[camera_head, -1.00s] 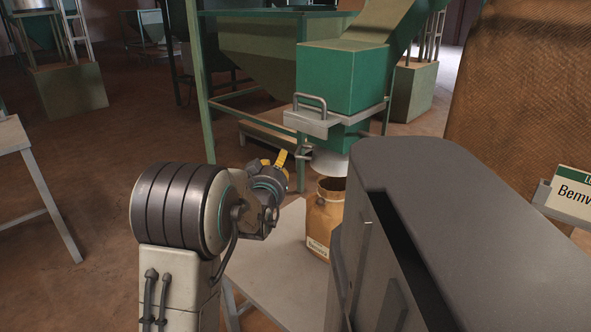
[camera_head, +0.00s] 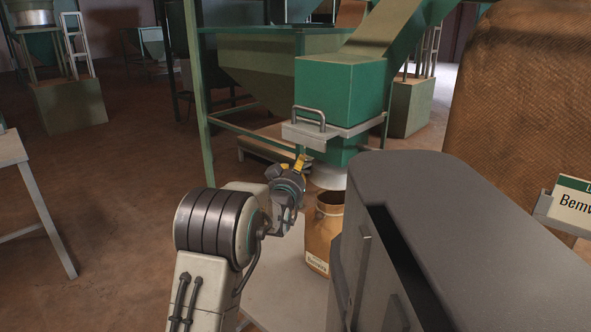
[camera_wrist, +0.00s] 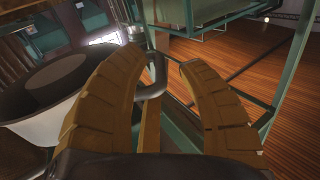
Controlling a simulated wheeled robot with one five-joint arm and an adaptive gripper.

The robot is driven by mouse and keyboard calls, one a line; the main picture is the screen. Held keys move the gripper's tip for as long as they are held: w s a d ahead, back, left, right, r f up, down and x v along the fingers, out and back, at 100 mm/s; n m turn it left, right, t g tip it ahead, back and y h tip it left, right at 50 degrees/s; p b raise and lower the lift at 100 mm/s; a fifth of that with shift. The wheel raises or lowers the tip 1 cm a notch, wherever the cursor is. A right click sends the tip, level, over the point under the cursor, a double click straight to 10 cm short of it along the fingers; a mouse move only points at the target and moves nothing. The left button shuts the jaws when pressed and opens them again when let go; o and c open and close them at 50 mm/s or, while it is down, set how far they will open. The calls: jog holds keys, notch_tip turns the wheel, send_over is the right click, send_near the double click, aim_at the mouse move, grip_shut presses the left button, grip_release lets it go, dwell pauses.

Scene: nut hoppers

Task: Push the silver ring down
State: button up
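The silver ring (camera_head: 327,178) is a pale metal collar at the bottom of the green hopper's spout, above the mouth of a brown sack (camera_head: 322,225). In the wrist view, a round pale rim with a dark inside (camera_wrist: 45,125) fills the left side and appears to be this ring. My gripper (camera_head: 300,164) is just left of the ring. In the wrist view its two ridged yellow-brown fingers (camera_wrist: 155,58) are apart. A curved grey handle (camera_wrist: 156,72) shows between them, partly behind the left finger. I cannot tell whether they touch it.
The green hopper box (camera_head: 340,90) has a grey slide plate with a handle (camera_head: 310,118) above my gripper. The sack stands on a pale table (camera_head: 275,290). A large woven sack (camera_head: 520,110) stands at right. Open floor lies to the left.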

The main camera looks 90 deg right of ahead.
jog(key=shift+o, duration=0.4)
jog(key=shift+d, duration=0.15)
grip_shut()
